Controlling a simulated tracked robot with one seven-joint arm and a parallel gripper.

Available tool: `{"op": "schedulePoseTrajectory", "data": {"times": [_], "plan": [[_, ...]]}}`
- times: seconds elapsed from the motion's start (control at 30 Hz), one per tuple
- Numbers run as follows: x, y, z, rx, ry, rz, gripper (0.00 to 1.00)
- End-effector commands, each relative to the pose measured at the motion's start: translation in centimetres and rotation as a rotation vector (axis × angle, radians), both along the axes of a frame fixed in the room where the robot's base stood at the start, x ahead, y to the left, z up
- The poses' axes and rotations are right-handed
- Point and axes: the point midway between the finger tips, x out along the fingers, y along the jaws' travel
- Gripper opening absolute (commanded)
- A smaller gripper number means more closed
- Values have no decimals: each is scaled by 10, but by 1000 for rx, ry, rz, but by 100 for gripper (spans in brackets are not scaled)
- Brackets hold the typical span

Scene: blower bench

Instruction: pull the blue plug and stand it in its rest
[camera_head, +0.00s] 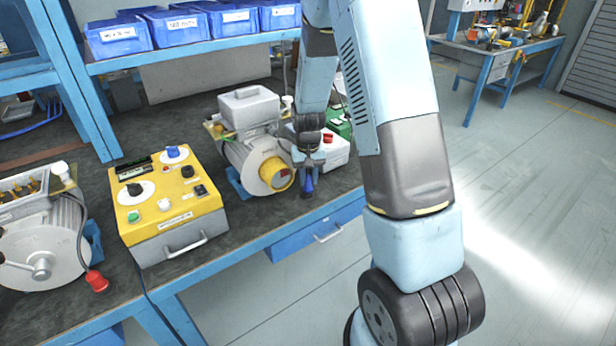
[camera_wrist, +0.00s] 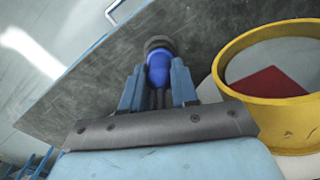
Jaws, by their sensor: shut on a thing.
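The blue plug (camera_wrist: 158,68) shows in the wrist view between the two blue-grey fingers of my gripper (camera_wrist: 158,90), which is shut on it. A dark round collar (camera_wrist: 159,43) is at the plug's far end; I cannot tell whether it belongs to the plug or to a rest. In the head view my gripper (camera_head: 308,172) points down near the bench's front edge, just right of the blower's yellow ring (camera_head: 277,174). The plug's blue (camera_head: 309,186) shows small below it. I cannot make out the rest or whether the plug touches the bench.
The grey blower (camera_head: 244,152) stands close left of my gripper. A white box (camera_head: 334,155) with a red part is behind it. A yellow control box (camera_head: 165,195) stands further left, and a red plug (camera_head: 97,282) hangs by the left blower. Blue bins (camera_head: 178,28) line the shelf.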

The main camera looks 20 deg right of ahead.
Motion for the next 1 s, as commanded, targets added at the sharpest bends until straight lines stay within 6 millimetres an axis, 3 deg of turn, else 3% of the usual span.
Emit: {"op": "schedulePoseTrajectory", "data": {"times": [0.7,0.73,1.0], "plan": [[0,0,-9,0,1,0,0],[0,0,-9,0,0,0,31],[0,0,-9,0,0,0,56]]}}
